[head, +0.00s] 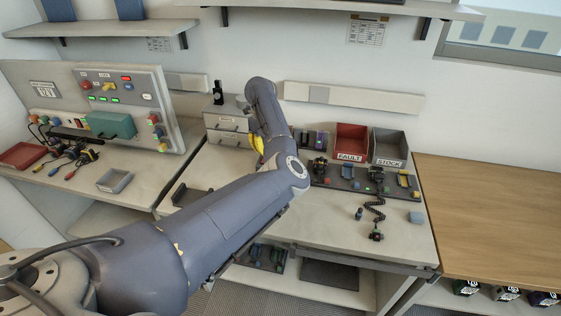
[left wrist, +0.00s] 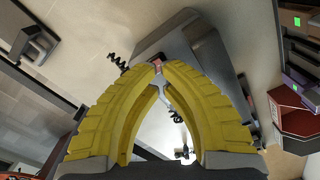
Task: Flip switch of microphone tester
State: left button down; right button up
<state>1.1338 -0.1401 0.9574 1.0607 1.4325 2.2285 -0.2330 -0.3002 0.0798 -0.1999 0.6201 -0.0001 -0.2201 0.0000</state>
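My left gripper (head: 257,143) shows in the head view as a bit of yellow behind my own forearm, beside a grey drawer box (head: 228,126). In the left wrist view its two yellow fingers (left wrist: 158,66) close together at the tips. A small red part (left wrist: 157,69) shows at the tips, and a pale grey piece (left wrist: 162,92) shows in the gap behind them; I cannot tell whether either is gripped. A grey box-shaped body (left wrist: 190,50) lies just beyond the fingers. I cannot clearly identify the microphone tester or its switch. My right gripper is not in view.
A red FAULT bin (head: 352,141) and a grey STOCK bin (head: 388,147) stand at the bench back. A dark tray of radios (head: 345,183) and a coiled-cord microphone (head: 376,236) lie in front. A panel (head: 125,95) stands left. The wooden table (head: 490,210) is clear.

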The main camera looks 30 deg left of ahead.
pick_arm(q)
jog(key=shift+f, duration=1.25)
dwell(0.8)
jog(key=shift+r, duration=3.55)
